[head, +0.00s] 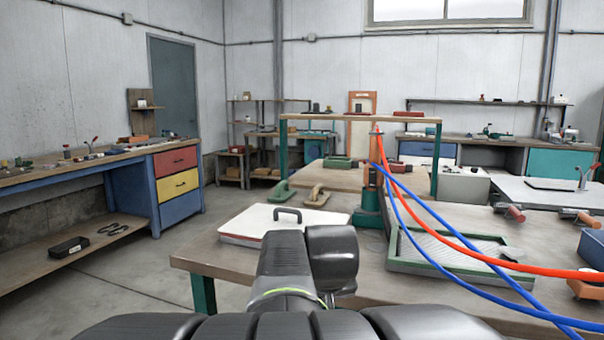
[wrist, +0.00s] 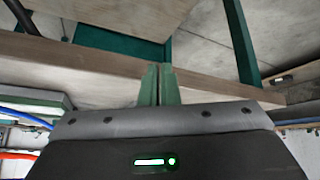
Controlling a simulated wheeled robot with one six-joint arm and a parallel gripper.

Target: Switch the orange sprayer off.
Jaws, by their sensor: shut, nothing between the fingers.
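In the head view, a small orange-and-grey tool (head: 578,216) lies at the right of the workbench, and a similar redder tool (head: 510,212) lies to its left. An upright orange piece (head: 374,178) on a green stand is at mid-bench, close to the hoses. I cannot tell for certain which is the orange sprayer, and no switch can be made out. My gripper (wrist: 160,84) shows in the wrist view, its green fingers together and empty, in front of a wooden bench edge (wrist: 75,57). The fingers do not show in the head view; my dark arm covers the bench's front.
Red (head: 450,244) and blue (head: 440,220) hoses cross the right side above a green-framed tray (head: 410,262). A white board with a handle (head: 255,222) lies at the bench's left. A raised shelf (head: 330,117) stands behind. Open floor (head: 140,260) lies left of the bench.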

